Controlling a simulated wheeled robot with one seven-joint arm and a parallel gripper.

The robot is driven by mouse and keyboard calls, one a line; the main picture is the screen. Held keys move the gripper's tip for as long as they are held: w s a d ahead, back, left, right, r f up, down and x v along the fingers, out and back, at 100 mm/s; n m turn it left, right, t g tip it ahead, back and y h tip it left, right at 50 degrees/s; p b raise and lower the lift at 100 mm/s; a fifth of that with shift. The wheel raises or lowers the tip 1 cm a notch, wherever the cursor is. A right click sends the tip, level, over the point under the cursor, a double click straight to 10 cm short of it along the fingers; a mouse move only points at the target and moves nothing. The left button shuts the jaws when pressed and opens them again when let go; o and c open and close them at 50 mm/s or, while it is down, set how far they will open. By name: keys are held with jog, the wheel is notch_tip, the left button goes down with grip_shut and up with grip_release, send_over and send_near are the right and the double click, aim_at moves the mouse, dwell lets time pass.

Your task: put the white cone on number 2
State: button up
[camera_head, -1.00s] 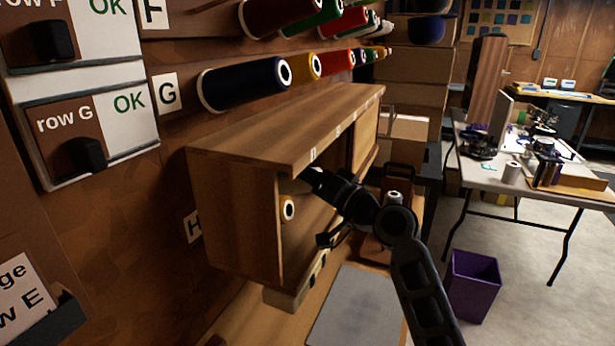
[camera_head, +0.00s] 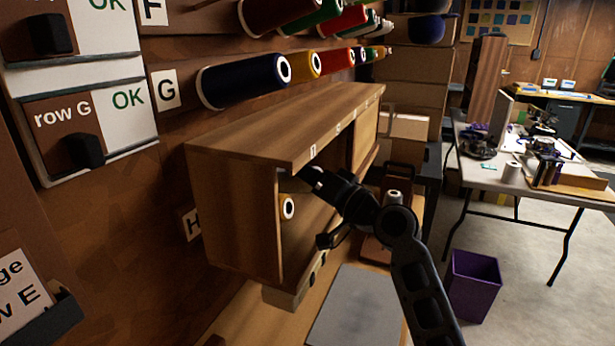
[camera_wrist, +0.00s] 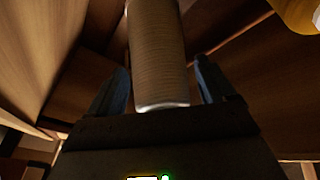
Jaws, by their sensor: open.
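A pale grey-white cone (camera_wrist: 158,55) fills the middle of the wrist view, lying lengthwise between my fingers. My gripper (camera_wrist: 165,88) is open, with one finger on each side of the cone and visible gaps. In the head view my gripper (camera_head: 305,180) reaches into the open left part of the wooden cabinet (camera_head: 235,215); the cone there is mostly hidden in shadow behind it. Small labels (camera_head: 313,152) run along the cabinet's top front edge, too small to read surely; I cannot make out a number 2.
A yellow-orange cone (camera_wrist: 298,14) sits close by in the cabinet, its white end ring (camera_head: 288,207) below my gripper. A sliding door (camera_head: 365,138) covers the cabinet's right part. Coloured cones (camera_head: 245,82) stick out above. A grey-topped surface (camera_head: 358,310) lies below.

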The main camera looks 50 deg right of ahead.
jog(key=s+f+b, duration=0.1)
jog(key=s+b, duration=0.1)
jog(key=s, duration=0.5)
jog(key=shift+s, duration=0.4)
